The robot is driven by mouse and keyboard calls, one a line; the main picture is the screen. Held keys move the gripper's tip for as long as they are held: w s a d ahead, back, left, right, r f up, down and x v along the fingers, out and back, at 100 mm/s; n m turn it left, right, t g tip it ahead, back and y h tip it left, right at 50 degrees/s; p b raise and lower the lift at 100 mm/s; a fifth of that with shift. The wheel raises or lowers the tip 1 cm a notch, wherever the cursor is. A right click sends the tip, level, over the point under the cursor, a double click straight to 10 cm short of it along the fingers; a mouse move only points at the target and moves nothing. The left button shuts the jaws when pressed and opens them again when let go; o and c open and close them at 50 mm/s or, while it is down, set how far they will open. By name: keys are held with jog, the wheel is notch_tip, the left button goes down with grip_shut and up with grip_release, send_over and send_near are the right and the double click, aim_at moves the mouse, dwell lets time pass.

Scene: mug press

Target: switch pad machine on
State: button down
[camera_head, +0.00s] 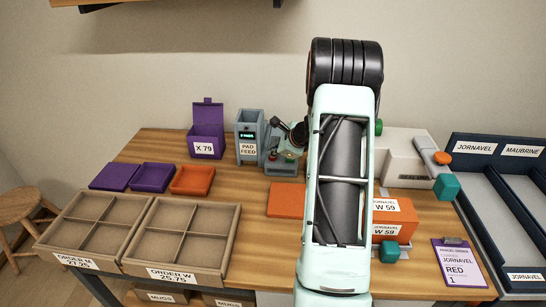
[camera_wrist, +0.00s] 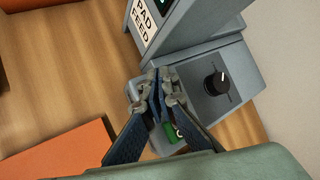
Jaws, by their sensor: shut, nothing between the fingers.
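The grey pad machine, labelled PAD FEED (camera_head: 250,150), stands at the back of the table with a small lit green display. In the wrist view its base (camera_wrist: 235,58) carries a black round knob (camera_wrist: 217,83) with a white mark. A green switch or button (camera_wrist: 174,132) shows at the near end of the base, partly hidden by my fingers. My gripper (camera_wrist: 160,82) is shut and empty, its fingertips over that end of the base. Whether they touch it, I cannot tell. In the head view my gripper (camera_head: 290,136) is just right of the machine.
Orange boxes labelled W 59 (camera_head: 388,229) and a flat orange piece (camera_head: 286,200) lie near my arm. A white machine (camera_head: 405,150) stands right. A purple bin (camera_head: 206,128), small trays and divided order boxes (camera_head: 185,236) are left. My forearm hides the table's middle.

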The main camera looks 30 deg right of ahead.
aim_at(273, 162)
notch_tip(273, 162, up, 6)
jog(key=p, duration=0.4)
dwell(0.6)
